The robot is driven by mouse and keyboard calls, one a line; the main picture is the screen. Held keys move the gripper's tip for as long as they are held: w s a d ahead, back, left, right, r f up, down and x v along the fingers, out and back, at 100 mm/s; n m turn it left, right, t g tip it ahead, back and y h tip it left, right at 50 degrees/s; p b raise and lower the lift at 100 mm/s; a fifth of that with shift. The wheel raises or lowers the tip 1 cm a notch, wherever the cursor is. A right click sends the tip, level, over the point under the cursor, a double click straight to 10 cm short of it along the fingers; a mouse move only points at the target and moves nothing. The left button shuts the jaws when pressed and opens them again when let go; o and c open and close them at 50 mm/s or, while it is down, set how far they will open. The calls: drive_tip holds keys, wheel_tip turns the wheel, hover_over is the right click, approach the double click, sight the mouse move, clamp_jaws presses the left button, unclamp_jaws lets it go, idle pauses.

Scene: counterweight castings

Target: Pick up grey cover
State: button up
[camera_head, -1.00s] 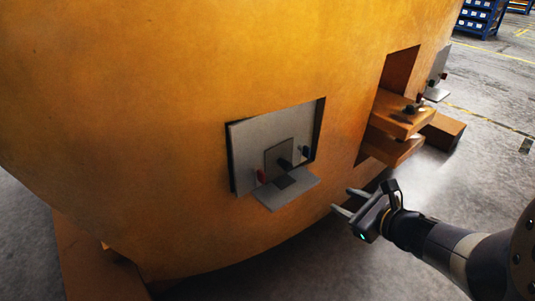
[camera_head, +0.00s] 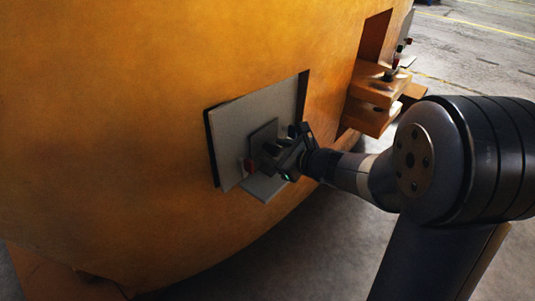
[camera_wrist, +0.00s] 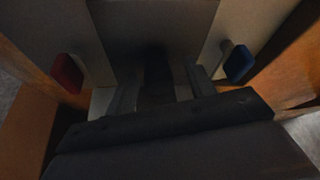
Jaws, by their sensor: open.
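The grey cover (camera_head: 230,122) is a flat plate sitting in a rectangular recess of the orange casting. It has a darker square panel in its middle and a small ledge (camera_head: 262,190) below. My gripper (camera_head: 284,153) is at the cover's front, overlapping the panel and hiding part of it. In the wrist view, my open fingers (camera_wrist: 160,85) stand on either side of a dark upright piece (camera_wrist: 157,65) at the panel; contact cannot be told. A red knob (camera_wrist: 67,73) is on the left and a blue knob (camera_wrist: 239,64) on the right.
The large curved orange casting (camera_head: 110,110) fills the left and middle. To the right, a second recess has orange blocks (camera_head: 375,85) jutting out, with another grey plate beyond. Grey floor (camera_head: 470,55) lies open at the upper right.

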drive_tip(key=shift+w+a, duration=0.1)
clamp_jaws()
idle(0.5)
